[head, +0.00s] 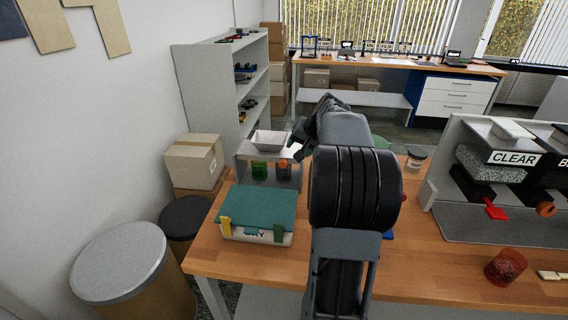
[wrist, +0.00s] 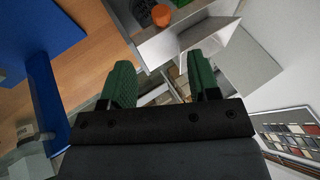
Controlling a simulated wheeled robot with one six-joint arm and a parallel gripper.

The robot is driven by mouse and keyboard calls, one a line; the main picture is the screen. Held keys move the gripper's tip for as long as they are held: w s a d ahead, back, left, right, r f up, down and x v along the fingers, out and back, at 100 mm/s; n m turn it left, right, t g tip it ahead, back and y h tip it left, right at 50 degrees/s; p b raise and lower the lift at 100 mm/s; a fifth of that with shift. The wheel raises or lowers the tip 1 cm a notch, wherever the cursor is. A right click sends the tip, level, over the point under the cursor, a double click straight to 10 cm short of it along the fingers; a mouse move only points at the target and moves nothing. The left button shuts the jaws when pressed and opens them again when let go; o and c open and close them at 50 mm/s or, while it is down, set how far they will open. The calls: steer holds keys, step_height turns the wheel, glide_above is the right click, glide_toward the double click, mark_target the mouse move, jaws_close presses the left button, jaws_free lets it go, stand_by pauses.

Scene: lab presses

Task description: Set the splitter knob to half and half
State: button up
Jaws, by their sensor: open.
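What looks like the splitter is a grey stand (head: 243,150) at the table's far left corner, with a white hopper (head: 268,140) on top. A green cup (head: 259,171) and a darker container stand under it. An orange part (head: 285,163) shows above the darker container; I cannot tell if it is the knob. In the wrist view, a round orange piece (wrist: 162,15) shows beyond the fingers. My gripper (wrist: 163,82) is open and empty, its green fingers wide apart. In the head view it is close to the right of the hopper, partly hidden by my arm.
A teal-lidded box (head: 258,207) sits in front of the stand. Right are a lidded jar (head: 416,158), the CLEAR dispenser (head: 490,165) with a red handle, and a red cup (head: 506,267). A blue object (wrist: 45,40) shows in the wrist view. A shelf (head: 210,85) stands behind.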

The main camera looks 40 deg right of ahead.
mark_target(284, 163)
steer(key=p+x, duration=0.1)
steer(key=x, duration=1.1)
steer(key=shift+f, duration=0.1)
jaws_close()
